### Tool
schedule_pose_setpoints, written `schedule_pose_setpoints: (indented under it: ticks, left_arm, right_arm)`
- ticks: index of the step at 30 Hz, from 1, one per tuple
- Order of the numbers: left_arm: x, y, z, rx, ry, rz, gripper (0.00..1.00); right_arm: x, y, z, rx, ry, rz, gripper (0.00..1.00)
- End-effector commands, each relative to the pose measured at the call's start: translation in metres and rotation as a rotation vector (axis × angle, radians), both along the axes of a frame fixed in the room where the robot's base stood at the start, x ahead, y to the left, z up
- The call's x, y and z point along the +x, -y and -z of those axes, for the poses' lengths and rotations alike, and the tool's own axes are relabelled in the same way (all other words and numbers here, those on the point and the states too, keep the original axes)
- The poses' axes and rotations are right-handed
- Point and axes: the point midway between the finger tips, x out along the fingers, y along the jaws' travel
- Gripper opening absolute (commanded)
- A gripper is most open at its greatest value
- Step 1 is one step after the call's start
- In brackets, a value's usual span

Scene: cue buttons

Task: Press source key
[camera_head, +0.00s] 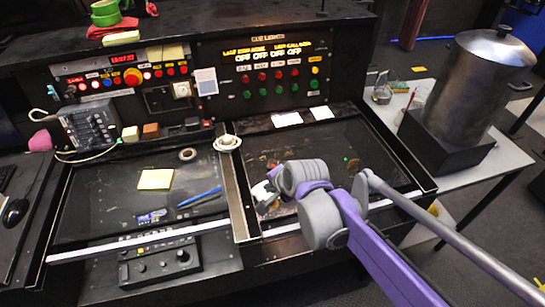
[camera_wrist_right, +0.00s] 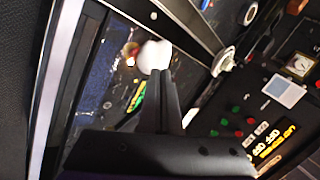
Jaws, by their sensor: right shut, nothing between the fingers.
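The cue panel (camera_head: 265,62) stands at the back of the console, with yellow lit "OFF" readouts above red and green buttons. Its buttons also show in the wrist view (camera_wrist_right: 238,133), rotated. I cannot read a key marked source. My right gripper (camera_head: 264,193) is over the right dark screen (camera_head: 340,150), below and apart from the cue panel. In the wrist view the fingers (camera_wrist_right: 161,85) are shut and empty, with a pale rounded shape (camera_wrist_right: 153,56) at their tips. Whether the tips touch the screen cannot be told. My left gripper is out of view.
A left dark screen (camera_head: 110,205) holds a yellow note (camera_head: 155,179) and a blue pen (camera_head: 200,196). A white round cup-like item (camera_head: 227,143) sits on the divider. A large metal pot (camera_head: 480,85) stands on a side table at right.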

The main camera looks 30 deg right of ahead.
Motion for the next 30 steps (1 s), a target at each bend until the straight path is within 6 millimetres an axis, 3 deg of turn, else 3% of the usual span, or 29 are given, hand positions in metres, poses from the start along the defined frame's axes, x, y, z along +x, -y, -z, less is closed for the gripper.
schedule_pose_setpoints:
  ticks: [1,6,12,18,30]
  left_arm:
    - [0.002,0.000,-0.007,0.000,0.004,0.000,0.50]
    - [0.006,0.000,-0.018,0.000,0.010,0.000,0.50]
    - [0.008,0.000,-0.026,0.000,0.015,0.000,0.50]
    - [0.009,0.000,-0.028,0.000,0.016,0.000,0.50]
    - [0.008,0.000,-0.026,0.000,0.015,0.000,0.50]
  right_arm:
    - [0.021,0.013,-0.012,0.076,0.019,0.111,0.00]
    - [0.075,0.052,-0.035,0.350,0.082,0.469,0.00]
    - [0.113,0.086,-0.049,0.577,0.134,0.737,0.00]
    - [0.124,0.098,-0.052,0.661,0.149,0.829,0.00]
    - [0.124,0.098,-0.050,0.661,0.149,0.830,0.00]
